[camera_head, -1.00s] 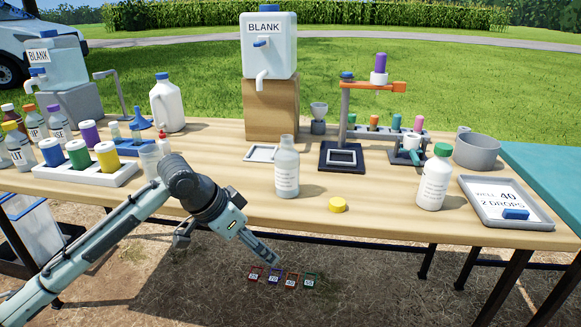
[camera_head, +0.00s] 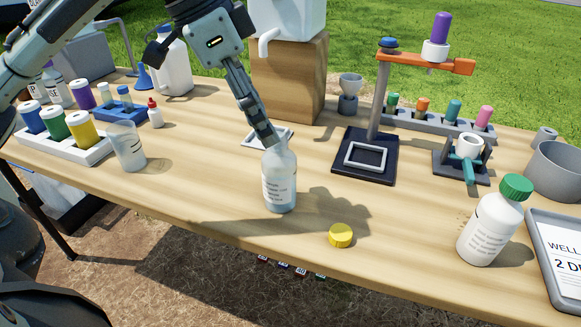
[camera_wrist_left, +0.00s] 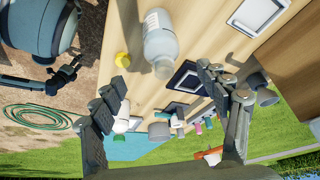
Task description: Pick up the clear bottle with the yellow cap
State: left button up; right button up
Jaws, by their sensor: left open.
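The clear bottle (camera_head: 279,182) stands upright and uncapped on the table, with a white label and some liquid low inside. The yellow cap (camera_head: 340,235) lies apart on the tabletop, right of the bottle. In the head view my left gripper (camera_head: 268,138) reaches down to the bottle's neck, overlapping its mouth; contact is unclear. In the left wrist view the fingers (camera_wrist_left: 165,85) are spread wide and empty, with the bottle (camera_wrist_left: 160,45) ahead of the gap. What looks like my right gripper (camera_wrist_left: 68,73) shows small at the left of the wrist view; its jaws are unclear.
A clear cup (camera_head: 127,147) stands left of the bottle. Behind are a white frame (camera_head: 262,145) and a black stand (camera_head: 365,160) with an orange arm. A white green-capped bottle (camera_head: 488,228) stands right, beside a tray (camera_head: 550,270). The table's front edge is near.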

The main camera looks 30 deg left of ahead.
aim_at(277, 145)
pick_arm(q)
jog(key=shift+d+f, duration=0.2)
jog(key=shift+f, duration=0.45)
jog(key=shift+w+f, duration=0.2)
jog(key=shift+f, duration=0.2)
jog(key=x, duration=0.2)
jog(key=b+x, duration=0.1)
jog(key=shift+w+d+f, duration=0.1)
jog(key=shift+w+f, duration=0.15)
jog(key=shift+w, duration=0.1)
jog(key=shift+w+f, duration=0.15)
jog(key=shift+f, duration=0.2)
jog(key=c, duration=1.7)
pick_arm(e)
jog(key=v, duration=0.3)
jog(key=shift+d+r, duration=0.1)
jog(key=shift+r, duration=0.1)
